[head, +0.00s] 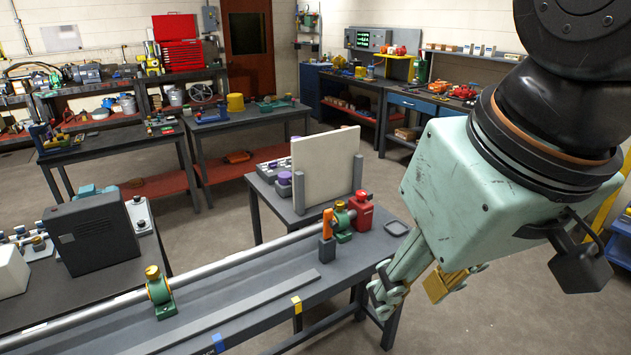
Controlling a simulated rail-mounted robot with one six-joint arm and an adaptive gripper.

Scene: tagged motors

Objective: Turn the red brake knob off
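A red unit (361,214) with a rounded red top, which looks like the brake knob, sits at the far right end of the long metal shaft (237,256) on the workbench (225,308). The knob's setting is too small to read. Beside it on the left are a green-and-yellow bearing block (342,222) and an upright orange piece (327,225). My gripper (388,292) hangs to the right of and nearer than the red unit, apart from it, by the bench's right end. Its fingers overlap in this view, so their opening is unclear. I see nothing held.
A pale upright panel (325,164) stands on a table behind the red unit. Another green-and-yellow bearing block (158,292) supports the shaft at left. A dark box (98,236) stands on the left table.

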